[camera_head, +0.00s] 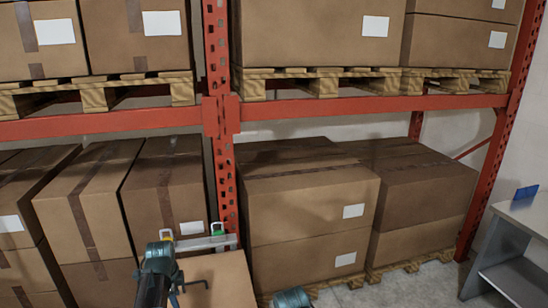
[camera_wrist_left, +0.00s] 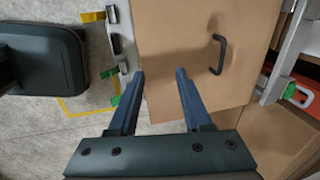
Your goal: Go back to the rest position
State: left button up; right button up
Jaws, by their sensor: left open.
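My left gripper (camera_wrist_left: 160,73) is open in the left wrist view, with two blue fingers apart and nothing between them. Its fingers show in front of a brown panel (camera_wrist_left: 190,30) with a dark handle (camera_wrist_left: 218,55); the handle is to the right of the fingertips and apart from them. In the head view my left arm (camera_head: 158,257) comes up from the bottom, beside the brown panel (camera_head: 225,278); its fingers are hard to make out. A teal piece (camera_head: 293,298) at the bottom edge looks like part of my right arm; no right fingers show.
A grey rail (camera_head: 205,242) with green and yellow fittings runs behind the panel. A red rack (camera_head: 300,108) holds large cartons (camera_head: 305,205) on pallets. A grey table (camera_head: 515,225) with a blue object (camera_head: 526,192) stands at the right. Open floor (camera_head: 425,285) lies between.

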pick_arm(q)
jog(key=s+d+n+g, duration=0.1)
jog(key=s+d+n, duration=0.4)
jog(key=s+d, duration=0.4)
jog(key=s+d+n+g, duration=0.1)
jog(key=s+d+n, duration=0.5)
jog(key=d, duration=0.9)
jog(key=s, duration=0.3)
jog(key=shift+s+d+f+g+y, duration=0.15)
jog(key=shift+s+d+g+y, duration=0.15)
jog(key=shift+y, duration=0.1)
pick_arm(e)
jog(key=shift+w, duration=0.2)
